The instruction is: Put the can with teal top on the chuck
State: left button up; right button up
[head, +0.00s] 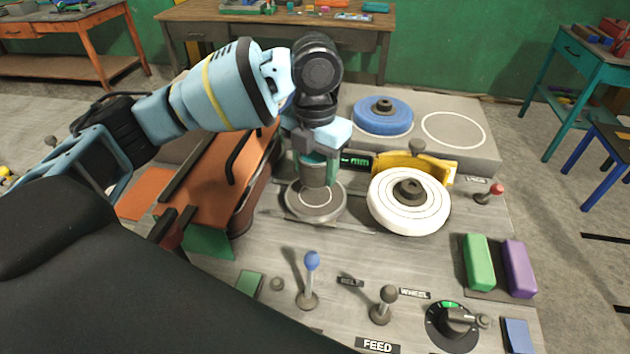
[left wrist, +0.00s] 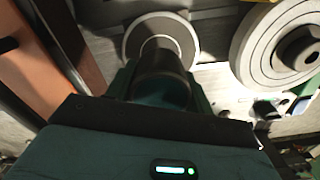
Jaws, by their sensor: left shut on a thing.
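The can with teal top (head: 314,175) is a small grey cylinder with a teal band at its upper end. My left gripper (head: 319,163) is shut on it from above, and its fingers hide part of the can's sides. The can is upright over the chuck (head: 299,207), a round grey disc with a pale rim. I cannot tell whether the can's base touches the disc. In the left wrist view the can (left wrist: 162,82) shows dark between the fingers, with the chuck (left wrist: 133,40) beyond it. My right gripper is not in view.
A white wheel (head: 385,205) stands close to the chuck's right, with a yellow guard (head: 390,164) behind. A blue wheel (head: 370,120) lies further back. An orange belt unit (head: 215,180) is on the left. Levers, including a blue-knobbed one (head: 312,262), stand in front.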

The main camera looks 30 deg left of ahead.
aim_at(315, 182)
pick_arm(q)
jog(key=shift+f, duration=1.95)
jog(key=shift+f, duration=0.2)
jog(key=o, duration=1.1)
jog(key=shift+r, duration=0.1)
notch_tip(315, 182, up, 12)
jog(key=shift+r, duration=0.1)
